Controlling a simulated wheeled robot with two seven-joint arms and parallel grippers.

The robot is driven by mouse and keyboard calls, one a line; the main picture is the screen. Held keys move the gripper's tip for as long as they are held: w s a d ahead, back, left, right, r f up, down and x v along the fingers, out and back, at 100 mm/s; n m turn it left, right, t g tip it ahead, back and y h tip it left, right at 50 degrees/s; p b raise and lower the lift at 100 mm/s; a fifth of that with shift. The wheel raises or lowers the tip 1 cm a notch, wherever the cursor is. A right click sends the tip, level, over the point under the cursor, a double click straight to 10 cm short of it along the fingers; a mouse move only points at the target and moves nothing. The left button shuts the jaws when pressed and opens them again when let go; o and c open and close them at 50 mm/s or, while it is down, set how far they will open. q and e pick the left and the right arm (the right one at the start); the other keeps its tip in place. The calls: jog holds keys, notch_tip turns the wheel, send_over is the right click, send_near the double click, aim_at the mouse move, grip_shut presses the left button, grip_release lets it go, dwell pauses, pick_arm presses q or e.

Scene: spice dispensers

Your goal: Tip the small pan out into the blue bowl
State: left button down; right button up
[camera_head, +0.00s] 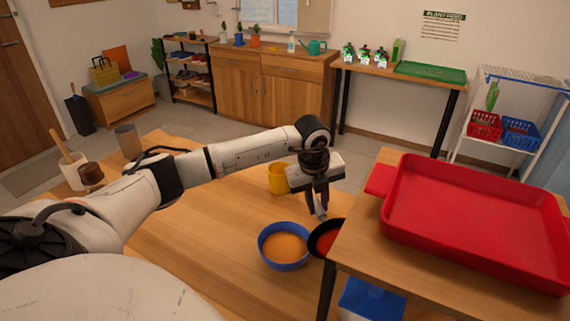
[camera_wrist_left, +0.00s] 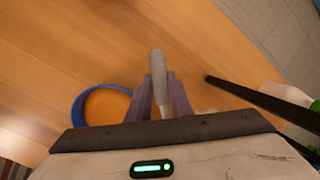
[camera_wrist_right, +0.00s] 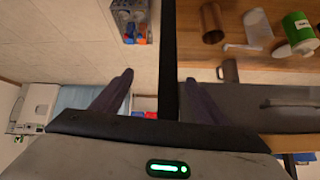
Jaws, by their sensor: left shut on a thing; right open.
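My left gripper (camera_head: 318,200) is shut on the handle of a small black pan (camera_head: 313,239). The grey handle (camera_wrist_left: 158,65) stands between its fingers in the left wrist view. The pan is just right of the blue bowl (camera_head: 262,252), close to its rim; I cannot tell whether they touch. Red-orange stuff shows inside the pan, and its right side is hidden by the raised table. The bowl stands on the wooden table with an orange filling in it. Its rim also shows in the left wrist view (camera_wrist_left: 78,112). My right gripper (camera_wrist_right: 160,85) is open and empty.
A raised table (camera_head: 362,250) with a large red tray (camera_head: 470,215) stands close to the pan's right. A yellow cup (camera_head: 278,178) stands behind the bowl. A brown cup (camera_wrist_right: 212,22) and a green-and-white can (camera_wrist_right: 298,28) show in the right wrist view.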

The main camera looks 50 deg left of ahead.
pick_arm(q)
jog(key=shift+s+a, duration=0.1)
jog(key=shift+a, duration=0.1)
jog(key=shift+s+a+t+h, duration=0.25)
jog(key=shift+a+h, duration=0.2)
jog(key=shift+h, duration=0.05)
jog(key=shift+s+a+t+h, duration=0.25)
jog(key=shift+a+h, duration=0.2)
jog(key=shift+h, duration=0.05)
jog(key=shift+s+a+n+t+h, duration=0.2)
jog(key=shift+a+n+t+h, duration=0.25)
jog(key=shift+h, duration=0.35)
dwell(0.7)
jog(key=shift+f+t+h, duration=0.2)
jog(key=shift+t+h, duration=0.45)
jog(key=shift+h, duration=0.35)
dwell(0.6)
jog(key=shift+s+a+h+b, duration=0.1)
jog(key=shift+h+b, duration=0.25)
jog(key=shift+h, duration=0.05)
jog(key=b, duration=0.2)
jog(key=t+h+b, duration=0.1)
jog(key=b, duration=0.2)
jog(key=shift+s+a+f+h, duration=0.1)
jog(key=shift+a+f+h, duration=0.1)
jog(key=shift+h, duration=0.1)
dwell(1.0)
